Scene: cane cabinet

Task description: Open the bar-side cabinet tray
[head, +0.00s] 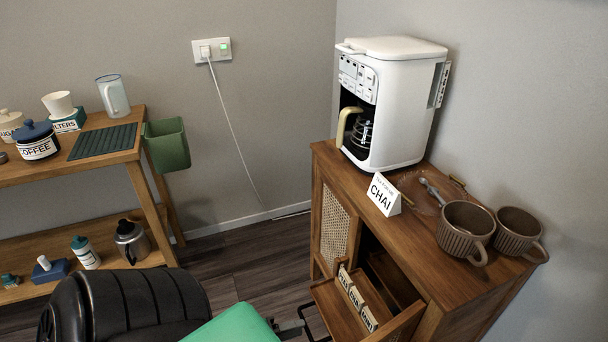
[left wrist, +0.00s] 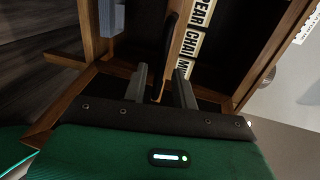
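The wooden cabinet (head: 440,268) stands at the right with a cane door panel (head: 335,228). Its wooden tray (head: 330,304) is pulled out of the dark opening and holds several label cards (head: 357,302). In the left wrist view cards (left wrist: 193,42) reading PEAR and CHAI show. My left gripper (head: 302,323) is low at the tray's front, by a dark handle. In the left wrist view its two fingers (left wrist: 162,88) stand apart, with a thin dark piece and some wood showing between them. I cannot tell whether they touch the handle. My right gripper is out of view.
A white coffee maker (head: 400,110), a CHAI sign (head: 384,195) and two brown mugs (head: 466,228) (head: 517,232) stand on the cabinet top. A wooden shelf table (head: 100,150) with a green bin (head: 167,145) is at the left. Dark floor (head: 250,255) lies free between them.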

